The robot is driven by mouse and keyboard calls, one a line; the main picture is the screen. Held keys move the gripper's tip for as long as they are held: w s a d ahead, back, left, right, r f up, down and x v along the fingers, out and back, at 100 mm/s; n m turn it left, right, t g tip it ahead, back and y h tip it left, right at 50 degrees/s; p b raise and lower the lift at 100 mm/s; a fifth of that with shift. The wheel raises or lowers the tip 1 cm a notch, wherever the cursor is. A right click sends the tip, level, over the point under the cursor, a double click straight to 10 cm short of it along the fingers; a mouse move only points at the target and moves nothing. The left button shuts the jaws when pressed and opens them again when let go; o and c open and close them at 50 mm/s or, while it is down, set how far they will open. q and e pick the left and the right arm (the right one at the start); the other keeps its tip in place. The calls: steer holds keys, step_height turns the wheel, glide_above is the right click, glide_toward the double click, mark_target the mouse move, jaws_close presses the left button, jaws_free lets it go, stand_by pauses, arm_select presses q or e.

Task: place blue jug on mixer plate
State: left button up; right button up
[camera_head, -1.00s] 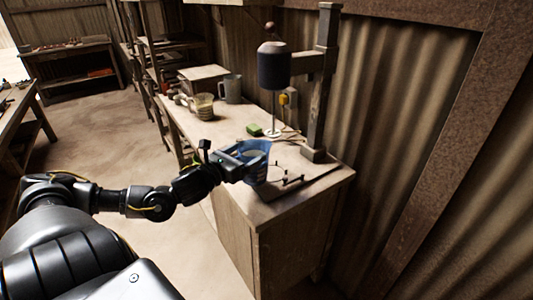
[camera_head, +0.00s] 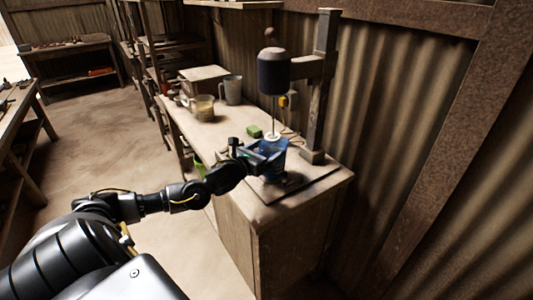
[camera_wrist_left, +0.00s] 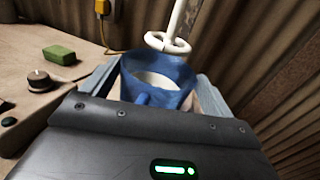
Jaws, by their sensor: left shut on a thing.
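The blue jug (camera_head: 274,160) is upright at the mixer, under the mixing rod. My left gripper (camera_head: 262,157) is shut on it from the left. In the left wrist view the blue jug (camera_wrist_left: 157,80) sits between the two fingers, with pale contents inside. The mixer's white ring (camera_wrist_left: 168,43) hangs just beyond and above the jug's rim. The mixer plate (camera_head: 300,188) shows as a dark flat base under and around the jug. I cannot tell whether the jug's bottom touches it. My right gripper is not in view.
The mixer's dark motor head (camera_head: 273,71) is on a post (camera_head: 321,100) at the right. A green sponge (camera_head: 254,131), a yellowish jug (camera_head: 204,108) and a grey jug (camera_head: 232,89) stand farther back on the bench. A dark knob (camera_wrist_left: 40,80) is left of the jug in the wrist view.

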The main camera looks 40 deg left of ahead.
arm_select(q)
steer(key=shift+f, duration=0.7)
steer(key=o, duration=1.7)
steer(key=shift+f, duration=0.15)
steer(key=shift+s, duration=0.25)
steer(key=shift+s+a+b, duration=0.2)
steer(key=shift+s+b, duration=0.7)
steer(key=shift+s, duration=4.9)
